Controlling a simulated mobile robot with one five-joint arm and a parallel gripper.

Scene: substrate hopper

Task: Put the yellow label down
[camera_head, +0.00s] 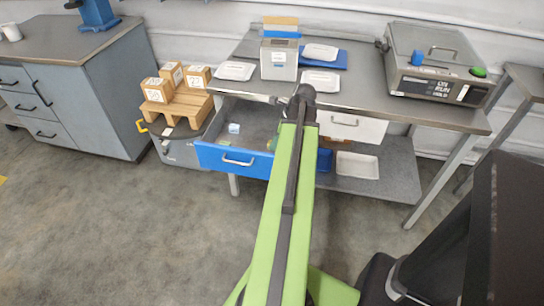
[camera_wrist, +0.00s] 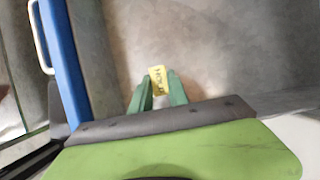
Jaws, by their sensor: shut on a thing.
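The yellow label (camera_wrist: 157,80) is a small piece with dark print, seen in the wrist view between the two green fingertips of my gripper (camera_wrist: 159,89). My gripper is shut on it. Below it is a plain grey surface, and I cannot tell whether the label touches it. A blue drawer front (camera_wrist: 63,65) with a pale handle lies to the left of the fingers. In the head view my arm hides most of the gripper and the label, near the open blue drawer (camera_head: 232,160).
The drawer holds a small white-and-blue item (camera_head: 233,128). On the bench (camera_head: 370,104) stand a grey box (camera_head: 279,60), white trays (camera_head: 320,79) and a scale-like machine (camera_head: 436,65). A pallet with cartons (camera_head: 180,102) stands left. The floor in front is clear.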

